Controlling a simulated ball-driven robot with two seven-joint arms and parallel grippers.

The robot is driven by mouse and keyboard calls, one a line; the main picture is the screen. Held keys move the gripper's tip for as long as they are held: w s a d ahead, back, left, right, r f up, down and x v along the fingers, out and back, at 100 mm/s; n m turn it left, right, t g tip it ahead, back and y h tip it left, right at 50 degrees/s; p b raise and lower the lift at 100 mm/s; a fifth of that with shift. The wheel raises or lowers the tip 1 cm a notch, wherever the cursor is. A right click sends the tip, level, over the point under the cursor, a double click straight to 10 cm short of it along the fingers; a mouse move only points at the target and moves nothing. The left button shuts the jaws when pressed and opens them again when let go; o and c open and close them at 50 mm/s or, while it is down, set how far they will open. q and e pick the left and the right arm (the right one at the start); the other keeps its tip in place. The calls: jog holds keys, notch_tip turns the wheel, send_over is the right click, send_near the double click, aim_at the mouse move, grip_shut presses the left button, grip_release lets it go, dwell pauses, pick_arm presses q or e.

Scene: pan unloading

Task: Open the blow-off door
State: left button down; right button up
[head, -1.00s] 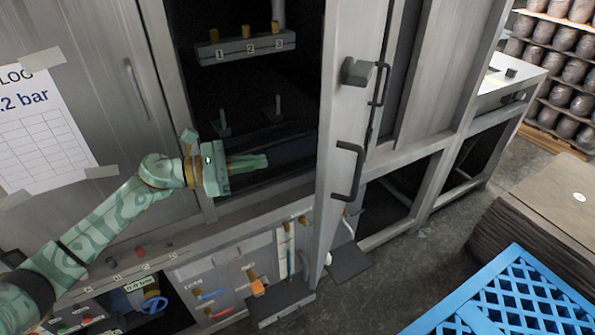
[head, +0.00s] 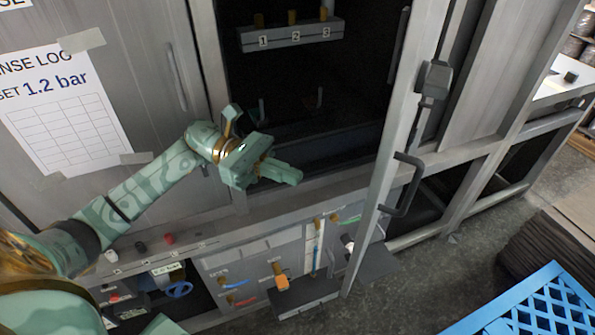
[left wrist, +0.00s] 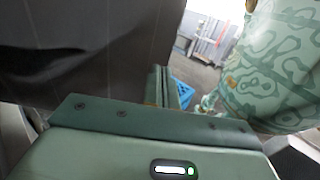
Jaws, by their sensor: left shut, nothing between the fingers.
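The blow-off door (head: 392,150) is a narrow grey panel seen nearly edge-on. It stands swung out from the cabinet, with the dark interior (head: 290,85) showing to its left. A dark bar handle (head: 404,186) and a dark latch block (head: 434,78) are on its right-hand face. My left gripper (head: 290,174) is shut and empty, in front of the lower part of the opening. It is left of the door and apart from it in the picture. The left wrist view shows the gripper's green housing (left wrist: 150,122) close up. My right gripper is not in view.
Inside is a grey bar (head: 292,36) numbered 1, 2, 3. Below the opening is a panel with valves, including an orange one (head: 282,283). A paper log (head: 65,110) is taped at left. A blue lattice crate (head: 540,305) stands at lower right, with grey floor before it.

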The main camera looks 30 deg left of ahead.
pick_arm(q)
jog(key=d+p, duration=0.2)
jog(key=d, duration=0.9)
jog(key=shift+w+d+p, duration=0.2)
jog(key=shift+d+p, duration=0.1)
